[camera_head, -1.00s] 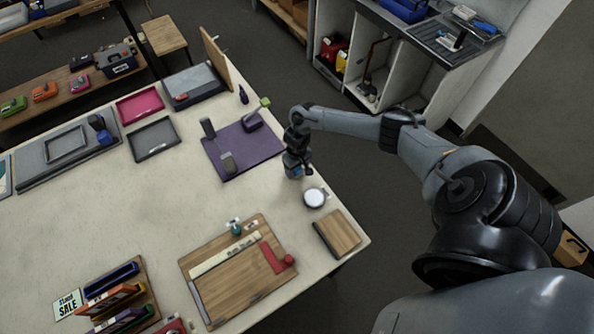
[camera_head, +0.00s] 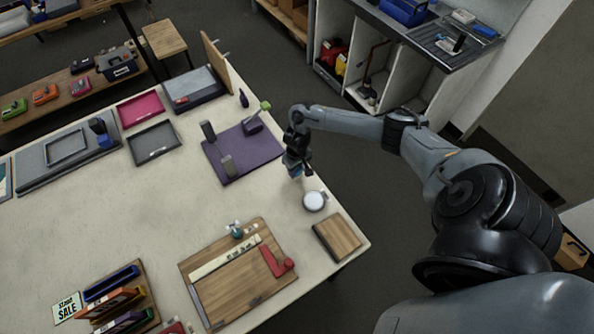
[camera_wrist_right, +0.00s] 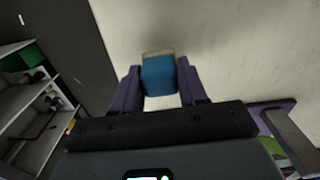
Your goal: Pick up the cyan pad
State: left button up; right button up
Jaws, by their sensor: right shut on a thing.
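My right gripper (camera_head: 298,172) is over the table's right edge area, between the purple mat (camera_head: 243,160) and a round white-topped dish (camera_head: 314,201). In the right wrist view its two purple-tinted fingers stand on either side of a blue pad (camera_wrist_right: 158,75) with a pale tan far edge, and the gripper is shut on it. The pad is the only blue-cyan block between the fingers. In the head view only a small bit of blue shows at the fingertips. Whether the pad is clear of the table is hard to tell. My left gripper is not in view.
A wooden board (camera_head: 220,280) with a ruler and a red angle piece lies at the front. A small wooden block (camera_head: 338,237) is at the right corner. Grey (camera_head: 154,143) and pink (camera_head: 140,107) trays are at the back left. The table middle is clear.

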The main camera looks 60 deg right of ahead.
jog(key=r, duration=0.2)
jog(key=d, duration=0.1)
jog(key=shift+s+r, duration=0.4)
jog(key=s+d+r, duration=0.6)
jog(key=s+d, duration=0.1)
jog(key=shift+s+r, duration=0.2)
jog(key=shift+s, duration=0.05)
jog(key=shift+d, duration=0.1)
jog(key=o, duration=0.3)
jog(key=shift+c, duration=0.9)
